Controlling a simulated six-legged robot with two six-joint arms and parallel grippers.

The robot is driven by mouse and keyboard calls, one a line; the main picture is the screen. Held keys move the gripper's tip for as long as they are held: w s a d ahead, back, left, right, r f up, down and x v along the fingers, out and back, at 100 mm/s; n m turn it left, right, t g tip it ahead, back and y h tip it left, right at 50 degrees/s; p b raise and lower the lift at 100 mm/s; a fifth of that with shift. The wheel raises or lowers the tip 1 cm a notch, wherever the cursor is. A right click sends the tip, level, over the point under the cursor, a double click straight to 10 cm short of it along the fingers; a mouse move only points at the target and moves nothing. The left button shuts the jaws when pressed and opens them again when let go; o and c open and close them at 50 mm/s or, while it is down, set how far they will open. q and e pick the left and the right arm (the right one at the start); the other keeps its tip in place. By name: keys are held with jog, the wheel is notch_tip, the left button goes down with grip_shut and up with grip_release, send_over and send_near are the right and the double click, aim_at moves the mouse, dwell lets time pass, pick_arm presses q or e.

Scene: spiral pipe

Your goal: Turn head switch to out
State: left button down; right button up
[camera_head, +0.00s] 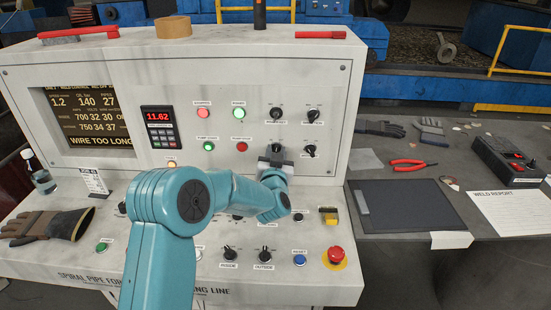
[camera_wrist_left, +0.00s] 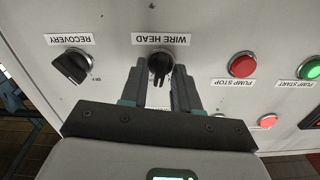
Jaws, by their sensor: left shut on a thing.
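The head switch is a black rotary knob labelled WIRE HEAD (camera_wrist_left: 160,65), on the upright white panel. In the left wrist view, which is upside down, it sits between the fingers of my left gripper (camera_wrist_left: 159,78). The gripper is shut on the knob, one finger on each side. In the head view my left gripper (camera_head: 277,154) is against the panel and hides the knob. The knob's position marks are too small or covered to read. My right gripper is not in view.
A RECOVERY knob (camera_head: 309,151) is just right of my gripper, and a red PUMP STOP button (camera_head: 241,146) is to its left. Two more knobs sit above. A red emergency button (camera_head: 336,255) is on the lower desk. Gloves (camera_head: 47,226) lie at the left.

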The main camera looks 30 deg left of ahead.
pick_arm(q)
jog(key=shift+r+m, duration=0.1)
jog(key=shift+m, duration=1.8)
jog(key=c, duration=1.2)
grip_release()
jog(key=shift+d, duration=0.1)
jog(key=b+v, duration=0.3)
jog(key=v, duration=1.3)
jog(key=shift+s, duration=0.15)
